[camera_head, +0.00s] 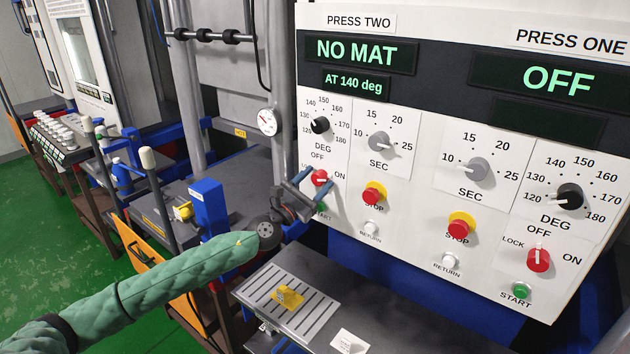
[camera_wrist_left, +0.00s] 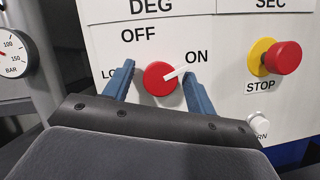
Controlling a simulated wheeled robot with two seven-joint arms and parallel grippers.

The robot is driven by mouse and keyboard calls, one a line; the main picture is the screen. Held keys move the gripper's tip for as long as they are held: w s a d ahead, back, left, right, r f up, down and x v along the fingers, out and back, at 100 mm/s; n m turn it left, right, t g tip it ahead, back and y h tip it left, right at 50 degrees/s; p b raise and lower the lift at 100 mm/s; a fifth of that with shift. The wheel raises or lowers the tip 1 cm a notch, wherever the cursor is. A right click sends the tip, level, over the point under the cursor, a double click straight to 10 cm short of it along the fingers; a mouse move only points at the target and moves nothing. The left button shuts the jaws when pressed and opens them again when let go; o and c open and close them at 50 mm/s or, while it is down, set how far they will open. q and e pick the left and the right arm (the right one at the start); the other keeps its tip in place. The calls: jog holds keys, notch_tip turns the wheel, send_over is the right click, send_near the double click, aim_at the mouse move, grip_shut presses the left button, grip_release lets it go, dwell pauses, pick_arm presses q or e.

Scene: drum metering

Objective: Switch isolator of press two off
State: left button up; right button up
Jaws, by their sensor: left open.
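The press two isolator is a red round knob (camera_head: 320,178) with a white pointer, on the left column of the white panel. In the left wrist view the knob (camera_wrist_left: 160,78) shows its pointer turned toward ON. My left gripper (camera_head: 312,183) is at the knob, its two blue fingers (camera_wrist_left: 158,86) apart on either side of it, with gaps visible to both. The left finger partly covers the LOCK label. The press two display (camera_head: 357,52) reads NO MAT, AT 140 deg. My right gripper is not in view.
Right of the knob are the yellow-and-red STOP button (camera_head: 374,194) and the white RETURN button (camera_head: 370,228). The green START button (camera_head: 322,208) sits just below, partly hidden by my gripper. The press one isolator (camera_head: 538,260) is at far right. A pressure gauge (camera_head: 268,122) is on the left.

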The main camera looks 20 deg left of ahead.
pick_arm(q)
jog(key=c, duration=1)
